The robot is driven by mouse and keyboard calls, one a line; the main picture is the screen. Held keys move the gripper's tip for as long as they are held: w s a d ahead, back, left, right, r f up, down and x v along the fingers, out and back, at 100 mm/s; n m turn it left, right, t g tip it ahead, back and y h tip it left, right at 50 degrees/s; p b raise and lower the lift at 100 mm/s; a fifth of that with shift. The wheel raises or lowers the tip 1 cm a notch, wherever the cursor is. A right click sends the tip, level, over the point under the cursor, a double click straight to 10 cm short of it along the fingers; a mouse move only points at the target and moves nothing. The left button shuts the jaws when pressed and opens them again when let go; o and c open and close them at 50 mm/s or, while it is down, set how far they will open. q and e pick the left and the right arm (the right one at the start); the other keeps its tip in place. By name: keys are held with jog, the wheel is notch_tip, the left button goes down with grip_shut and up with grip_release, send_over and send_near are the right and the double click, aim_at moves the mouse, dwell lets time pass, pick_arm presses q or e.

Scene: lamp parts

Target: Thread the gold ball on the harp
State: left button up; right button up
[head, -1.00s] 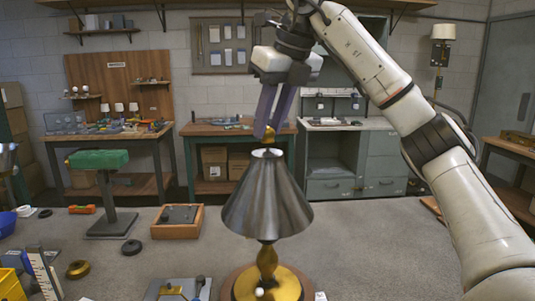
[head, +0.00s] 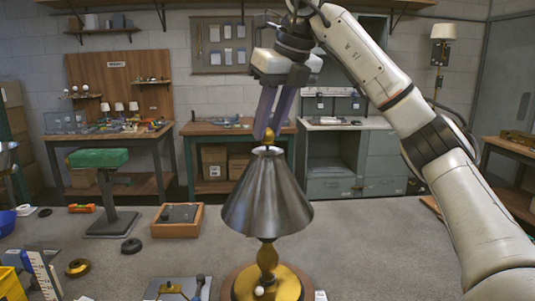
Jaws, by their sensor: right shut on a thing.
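A lamp with a dark grey metal shade (head: 267,200) and a gold base (head: 268,283) stands upright at the front middle of the bench. The gold ball (head: 268,137) shows at the top of the lamp, just above the shade's opening. My right gripper (head: 266,132) reaches down from above, its two purple fingers shut on the gold ball. The harp is hidden inside the shade, and I cannot tell how the ball sits on its top. My left gripper is not in view.
A green-topped stand (head: 105,190) and a wooden tray (head: 178,220) stand left of the lamp. Dark and gold rings, a white ruler (head: 42,275) and a yellow bin lie at the front left. The bench right of the lamp is mostly clear under my right arm.

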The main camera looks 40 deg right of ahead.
jog(key=shift+f, duration=0.45)
jog(key=shift+f, duration=0.25)
dwell(1.2)
jog(key=o, duration=0.5)
grip_shut()
jog(key=shift+f, duration=0.25)
jog(key=shift+a, duration=0.1)
